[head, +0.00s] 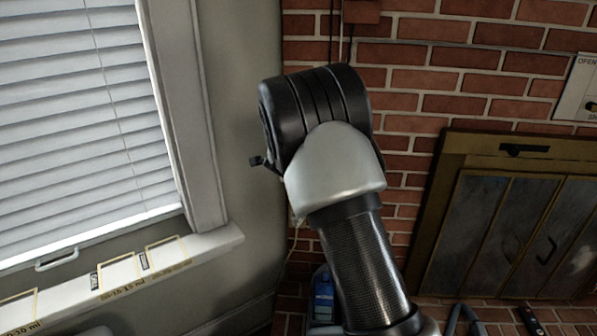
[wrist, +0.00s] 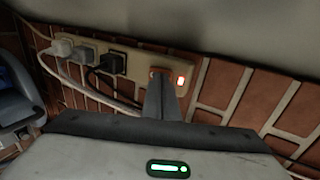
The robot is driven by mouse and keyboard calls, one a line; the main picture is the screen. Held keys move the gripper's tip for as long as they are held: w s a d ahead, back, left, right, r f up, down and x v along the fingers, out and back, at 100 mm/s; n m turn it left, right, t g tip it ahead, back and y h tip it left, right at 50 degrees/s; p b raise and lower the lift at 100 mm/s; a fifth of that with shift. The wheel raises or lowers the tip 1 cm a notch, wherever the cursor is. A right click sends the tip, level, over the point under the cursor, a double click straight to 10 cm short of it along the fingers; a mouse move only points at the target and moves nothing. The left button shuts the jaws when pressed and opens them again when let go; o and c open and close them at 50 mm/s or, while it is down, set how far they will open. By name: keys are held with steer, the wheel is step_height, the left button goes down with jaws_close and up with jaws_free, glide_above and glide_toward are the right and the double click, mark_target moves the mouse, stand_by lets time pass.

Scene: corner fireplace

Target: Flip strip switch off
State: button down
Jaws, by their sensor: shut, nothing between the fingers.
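The power strip (wrist: 138,66) is a beige bar fixed along the brick wall in the wrist view, with several plugs in its left part. Its switch (wrist: 181,80) is a small glowing red-orange rocker at the right end. My gripper (wrist: 161,82) is shut and empty. Its fingertips overlap the strip's lower edge in the picture, just left of the switch; I cannot tell whether they touch. In the head view my arm hides the gripper, and I cannot make out the strip there.
White and black plugs with cords (wrist: 106,66) hang from the strip's left side. A blue object (wrist: 17,90) lies at the left edge of the wrist view. In the head view, a window sill (head: 130,265) is left and a brass-framed fireplace (head: 510,225) is right.

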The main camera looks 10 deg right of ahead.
steer(key=s+a+r+n+g+y+p, duration=0.1)
steer(key=s+r+n+p, duration=0.2)
steer(key=s+n+p, duration=0.2)
steer(key=s+a+r+n+g+y+p, duration=0.1)
steer(key=s+r+n+p, duration=0.3)
steer(key=s, duration=0.8)
steer(key=s+a+r+n+g+y+p, duration=0.1)
steer(key=s+r+n+g+p, duration=0.2)
steer(key=s+n+p, duration=0.3)
steer(key=s+r+p, duration=0.1)
steer(key=s+p, duration=0.1)
steer(key=s, duration=0.1)
steer(key=shift+s+a+y, duration=0.2)
steer(key=shift+a+y, duration=0.05)
steer(key=shift+y, duration=0.05)
steer(key=w+f+m+t+h+b, duration=0.4)
steer(key=w+f+m+t+b, duration=0.4)
steer(key=m+b, duration=0.7)
steer(key=w+f+b, duration=0.1)
steer(key=w+f, duration=0.1)
steer(key=w, duration=0.2)
steer(key=shift+w+a+f, duration=0.25)
steer(key=shift+w+f, duration=0.15)
